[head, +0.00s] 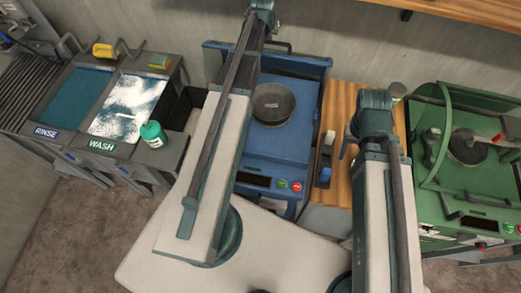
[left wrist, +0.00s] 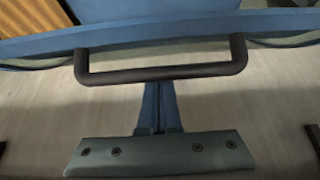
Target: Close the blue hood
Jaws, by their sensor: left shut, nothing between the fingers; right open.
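The blue hood (head: 222,44) stands raised at the back of the blue machine (head: 262,168). Its dark handle (head: 280,46) sticks out from the top edge; it spans the left wrist view (left wrist: 160,76) below the hood's blue rim (left wrist: 200,25). My left gripper (left wrist: 160,90) is shut and empty, its fingertips at the middle of the handle bar. I cannot tell whether they touch it. In the head view my left arm reaches past the hood's top edge (head: 264,8). My right gripper (head: 347,150) is open over the wooden counter, partly hidden by its arm.
A grey bowl (head: 272,104) sits in the blue machine. The wooden counter (head: 338,100) and a green machine (head: 465,190) stand to its right. Rinse and wash sinks (head: 125,105) and a green-capped bottle (head: 152,134) are at left. A wall (head: 320,50) is close behind the hood.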

